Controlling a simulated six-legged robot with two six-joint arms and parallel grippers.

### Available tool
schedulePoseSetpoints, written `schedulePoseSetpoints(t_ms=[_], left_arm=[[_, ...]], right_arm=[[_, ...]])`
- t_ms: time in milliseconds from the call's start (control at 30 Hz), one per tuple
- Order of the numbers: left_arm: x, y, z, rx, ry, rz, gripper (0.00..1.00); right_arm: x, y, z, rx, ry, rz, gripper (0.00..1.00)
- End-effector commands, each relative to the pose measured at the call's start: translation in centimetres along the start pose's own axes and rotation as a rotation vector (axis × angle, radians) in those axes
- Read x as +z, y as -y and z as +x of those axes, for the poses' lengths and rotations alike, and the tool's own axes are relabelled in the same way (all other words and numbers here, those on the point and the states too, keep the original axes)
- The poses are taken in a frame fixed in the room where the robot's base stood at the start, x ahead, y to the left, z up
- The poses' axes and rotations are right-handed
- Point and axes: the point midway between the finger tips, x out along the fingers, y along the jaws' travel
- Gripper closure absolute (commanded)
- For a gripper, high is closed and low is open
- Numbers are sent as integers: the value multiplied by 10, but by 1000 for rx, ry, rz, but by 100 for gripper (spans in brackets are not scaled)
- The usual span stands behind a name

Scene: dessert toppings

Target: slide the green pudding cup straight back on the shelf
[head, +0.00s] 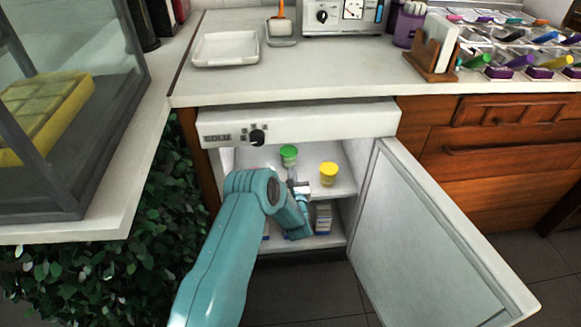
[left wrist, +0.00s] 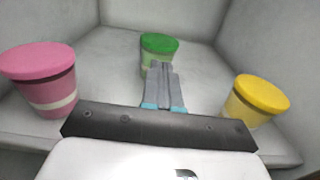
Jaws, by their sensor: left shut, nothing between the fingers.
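The green pudding cup (head: 289,153) stands upright on the upper shelf (head: 312,182) of the open white fridge in the head view. In the left wrist view the green cup (left wrist: 158,48) stands straight ahead, its lower front hidden by my fingers. My left gripper (left wrist: 162,68) is shut and empty, its fingertips in front of the green cup. I cannot tell whether they touch it. In the head view my left gripper (head: 297,176) reaches in at the shelf's front. My right gripper is not in view.
A yellow cup (head: 328,174) stands to the right on the same shelf, and a pink cup (left wrist: 40,78) to the left. The fridge door (head: 440,245) stands open to the right. A small box (head: 323,219) is on the lower level. Fridge walls bound the shelf.

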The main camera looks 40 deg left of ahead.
Motion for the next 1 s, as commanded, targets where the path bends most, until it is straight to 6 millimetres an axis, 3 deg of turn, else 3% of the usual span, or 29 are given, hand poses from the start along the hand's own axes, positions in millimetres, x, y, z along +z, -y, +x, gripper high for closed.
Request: schedulePoseSetpoints(t_ms=[100,300,767,1000], left_arm=[[-3,-1,22,2,3,0,100],[-1,0,44,1,1,-1,100],[0,0,50,0,-1,0,100],[-7,10,61,3,2,2,100]], right_arm=[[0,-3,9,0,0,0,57],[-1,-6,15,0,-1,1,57],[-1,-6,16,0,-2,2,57],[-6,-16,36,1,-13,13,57]])
